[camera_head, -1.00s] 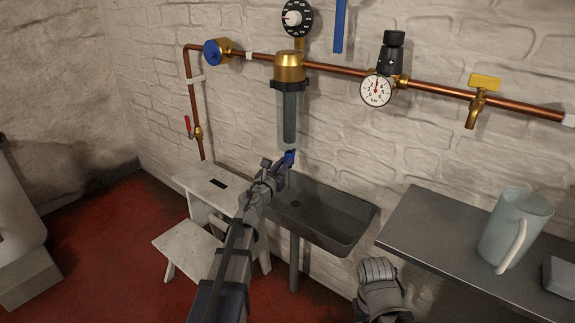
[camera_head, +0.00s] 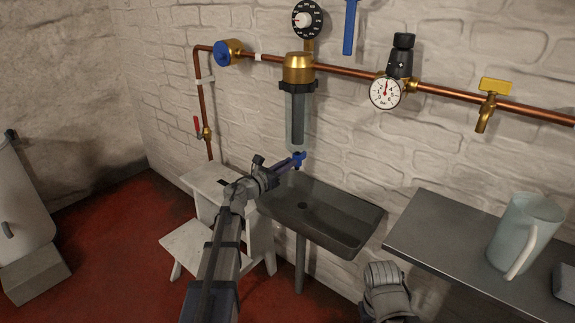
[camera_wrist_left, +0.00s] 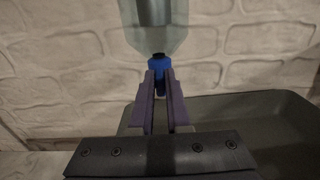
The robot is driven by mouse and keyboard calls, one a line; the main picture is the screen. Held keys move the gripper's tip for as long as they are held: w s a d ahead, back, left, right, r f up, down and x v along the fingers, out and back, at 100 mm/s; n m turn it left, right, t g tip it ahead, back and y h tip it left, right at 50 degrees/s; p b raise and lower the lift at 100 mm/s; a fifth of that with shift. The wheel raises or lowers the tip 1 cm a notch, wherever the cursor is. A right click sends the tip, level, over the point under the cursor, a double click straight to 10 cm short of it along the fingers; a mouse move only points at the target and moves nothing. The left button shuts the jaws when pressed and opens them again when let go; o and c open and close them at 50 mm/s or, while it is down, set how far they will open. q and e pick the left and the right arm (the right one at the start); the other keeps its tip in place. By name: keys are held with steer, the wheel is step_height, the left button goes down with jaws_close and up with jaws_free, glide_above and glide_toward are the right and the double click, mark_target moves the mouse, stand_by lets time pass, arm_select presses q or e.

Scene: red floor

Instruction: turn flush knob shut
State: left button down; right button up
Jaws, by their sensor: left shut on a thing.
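The flush knob (camera_head: 299,157) is small and blue, at the bottom of the clear filter bowl (camera_head: 295,118) under its brass head (camera_head: 299,68). My left gripper (camera_head: 294,161) reaches it from the lower left. In the left wrist view the two purple fingers of my left gripper (camera_wrist_left: 160,98) are closed on the blue knob (camera_wrist_left: 158,66), just below the clear bowl (camera_wrist_left: 157,35). The fingers hide the knob's lower part, and its turn angle cannot be told. Part of my right arm shows at the bottom of the head view; its gripper fingers do not show.
A grey sink (camera_head: 335,225) lies below the filter. A white step stool (camera_head: 190,245) stands left of it. A metal table (camera_head: 425,240) with a pale jug (camera_head: 520,235) is at right. Copper pipe (camera_head: 440,90) with a gauge (camera_head: 386,93) and brass tap (camera_head: 487,105) runs along the wall.

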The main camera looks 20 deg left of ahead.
arm_select(q)
steer(key=shift+w, duration=0.1)
steer(key=c, duration=0.9)
jaws_free()
steer(key=v, duration=0.8)
